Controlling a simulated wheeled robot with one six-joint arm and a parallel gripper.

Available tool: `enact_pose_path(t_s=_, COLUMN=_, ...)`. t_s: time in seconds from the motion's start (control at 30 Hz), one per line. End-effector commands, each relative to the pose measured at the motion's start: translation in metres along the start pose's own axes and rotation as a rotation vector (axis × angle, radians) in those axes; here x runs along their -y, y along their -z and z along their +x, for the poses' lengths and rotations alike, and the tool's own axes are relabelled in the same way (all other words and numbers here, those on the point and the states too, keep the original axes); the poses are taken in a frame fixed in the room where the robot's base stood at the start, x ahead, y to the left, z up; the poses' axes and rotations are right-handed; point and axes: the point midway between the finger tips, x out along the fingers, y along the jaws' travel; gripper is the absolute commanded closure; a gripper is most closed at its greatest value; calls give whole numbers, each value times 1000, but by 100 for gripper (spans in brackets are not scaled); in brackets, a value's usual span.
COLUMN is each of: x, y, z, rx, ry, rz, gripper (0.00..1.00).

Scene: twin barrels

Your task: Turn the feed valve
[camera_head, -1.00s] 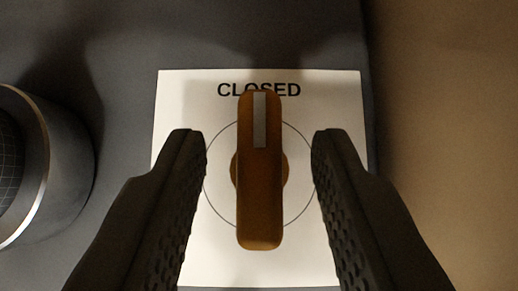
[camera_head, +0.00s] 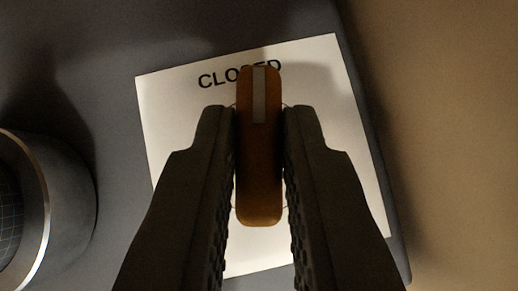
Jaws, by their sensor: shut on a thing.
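The feed valve handle (camera_head: 259,160) is an orange-brown bar with a pale grey stripe at its top end. It stands in front of a white plate (camera_head: 170,120) marked "CLOSED". The stripe points up in the picture, toward the right part of the word, and the handle covers some of its letters. My gripper (camera_head: 259,112) is shut on the handle, with one dark ridged finger on each side. The fingers hide most of the circle drawn on the plate. The plate looks tilted relative to the handle and gripper.
A dark round cylinder (camera_head: 75,205) with a light metal rim and a gridded face stands at the left. The dark panel (camera_head: 100,40) ends at an edge right of the plate. Beyond it is a plain brown surface (camera_head: 450,130).

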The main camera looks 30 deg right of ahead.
Motion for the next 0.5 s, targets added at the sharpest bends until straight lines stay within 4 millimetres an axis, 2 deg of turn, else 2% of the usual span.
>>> enact_pose_path(t_s=0.5, x=7, y=2, z=2, rx=-2, ry=-344, rz=346, gripper=100)
